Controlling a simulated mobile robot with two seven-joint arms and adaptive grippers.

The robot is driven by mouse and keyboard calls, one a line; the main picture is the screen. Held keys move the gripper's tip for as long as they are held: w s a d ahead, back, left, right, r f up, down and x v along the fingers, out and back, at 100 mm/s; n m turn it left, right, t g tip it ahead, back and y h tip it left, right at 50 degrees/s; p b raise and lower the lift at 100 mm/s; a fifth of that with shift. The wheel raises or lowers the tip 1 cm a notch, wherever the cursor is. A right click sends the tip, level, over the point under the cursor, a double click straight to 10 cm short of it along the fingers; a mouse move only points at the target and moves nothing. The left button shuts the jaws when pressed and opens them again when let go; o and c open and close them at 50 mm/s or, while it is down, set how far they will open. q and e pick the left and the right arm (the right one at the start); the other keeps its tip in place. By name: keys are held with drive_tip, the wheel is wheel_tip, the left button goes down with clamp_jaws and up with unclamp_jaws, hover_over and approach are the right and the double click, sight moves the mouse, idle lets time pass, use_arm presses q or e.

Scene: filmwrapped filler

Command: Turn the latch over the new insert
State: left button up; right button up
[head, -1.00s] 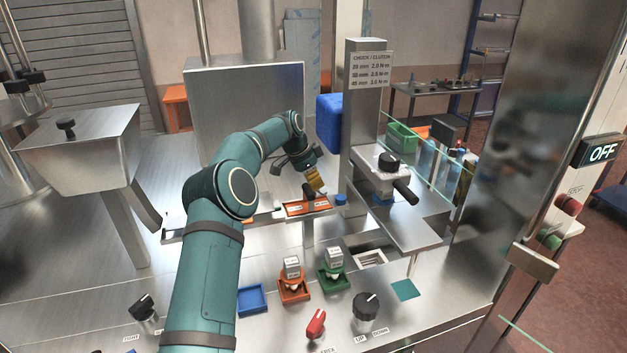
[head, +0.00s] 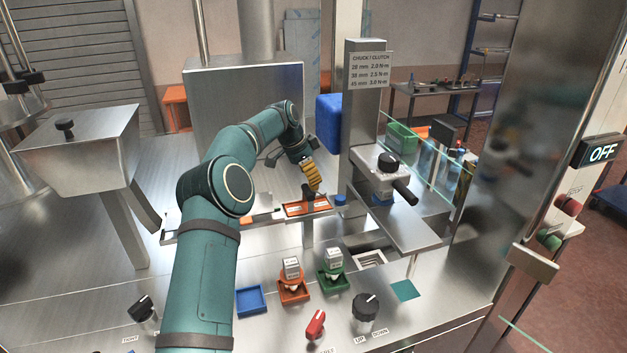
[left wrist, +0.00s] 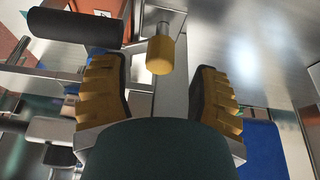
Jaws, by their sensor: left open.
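My left gripper (head: 314,188) has yellow ribbed fingers and points down over the orange insert (head: 293,210) on the metal rail. A small dark upright piece (head: 308,194), possibly the latch, stands at the insert, just below the fingertips. In the left wrist view my left gripper (left wrist: 160,90) is open, its fingers spread wide. A yellow-tipped metal peg (left wrist: 160,56) shows between and beyond the fingers, not gripped. A black cylinder (left wrist: 75,28) lies at upper left there. I cannot tell which of these is the latch. My right gripper is not in view.
A blue round piece (head: 340,199) sits right of the insert, near the metal post (head: 363,120) and the black-handled clamp (head: 388,176). Blue (head: 250,300), orange (head: 293,296) and green (head: 331,285) trays stand in front. A glass panel (head: 430,165) stands right.

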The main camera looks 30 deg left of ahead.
use_arm(q)
drive_tip(key=v, duration=0.9)
drive_tip(key=n+y+b, duration=0.4)
drive_tip(key=n+b, duration=0.4)
drive_tip(key=n, duration=0.3)
approach(317, 186)
drive_tip(key=shift+t, duration=0.3)
drive_tip(key=x, duration=0.3)
drive_tip(key=a+x, duration=0.1)
drive_tip(key=x, duration=0.2)
drive_tip(key=b+x, duration=0.1)
drive_tip(key=x, duration=0.2)
drive_tip(key=shift+a+f, duration=0.1)
drive_tip(key=shift+a, duration=0.15)
clamp_jaws()
